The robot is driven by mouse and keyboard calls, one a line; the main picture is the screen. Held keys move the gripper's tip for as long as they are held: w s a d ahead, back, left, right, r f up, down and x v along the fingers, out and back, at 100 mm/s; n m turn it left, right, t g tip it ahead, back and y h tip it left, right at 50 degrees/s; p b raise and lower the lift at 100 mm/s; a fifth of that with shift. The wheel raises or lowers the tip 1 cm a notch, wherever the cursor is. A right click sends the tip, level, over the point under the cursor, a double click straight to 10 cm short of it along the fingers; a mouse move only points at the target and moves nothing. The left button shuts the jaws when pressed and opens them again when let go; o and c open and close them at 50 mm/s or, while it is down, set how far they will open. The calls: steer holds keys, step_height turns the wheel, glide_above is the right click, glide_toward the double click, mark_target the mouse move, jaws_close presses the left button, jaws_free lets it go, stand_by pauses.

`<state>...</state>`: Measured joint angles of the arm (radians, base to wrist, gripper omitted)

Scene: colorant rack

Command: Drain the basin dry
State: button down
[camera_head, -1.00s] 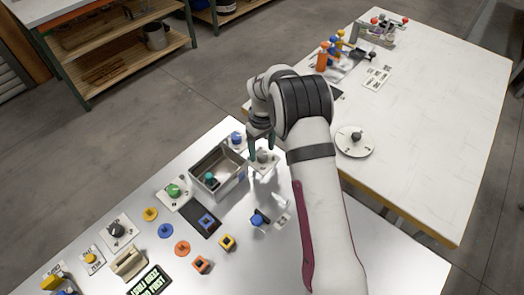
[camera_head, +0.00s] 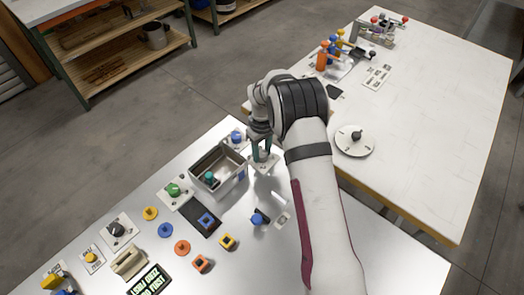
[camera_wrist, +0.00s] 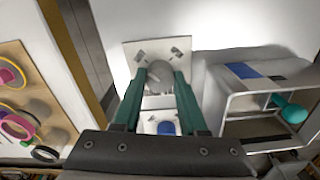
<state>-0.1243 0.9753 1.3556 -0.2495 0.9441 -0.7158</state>
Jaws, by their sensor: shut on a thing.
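The metal basin (camera_head: 233,184) is an open box near the middle of the silver table. Inside it stands a teal knob-like piece (camera_head: 210,177); whether there is liquid cannot be told. The basin (camera_wrist: 212,98) and teal piece (camera_wrist: 292,113) also show at the right of the wrist view. A grey knob (camera_wrist: 155,72) sits on a white plate (camera_wrist: 134,50) beside the basin. My gripper (camera_head: 262,158) is down at this plate, right of the basin, with its teal fingers shut on the grey knob. In the head view the fingers hide most of the knob.
Around the basin are a blue knob (camera_head: 236,137), a green knob (camera_head: 174,190), a dark pad (camera_head: 199,221) and a blue-handled switch (camera_head: 258,218). Several coloured pieces lie at the front left. A second white table (camera_head: 430,130) stands beyond my arm.

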steer(key=shift+m, duration=0.3)
steer(key=m, duration=0.3)
steer(key=shift+m, duration=0.3)
steer(key=m, duration=0.4)
steer(key=shift+m, duration=0.3)
steer(key=m, duration=0.4)
steer(key=shift+d+m, duration=0.1)
steer(key=shift+m, duration=2.2)
steer(key=shift+c, duration=2.2)
jaws_free()
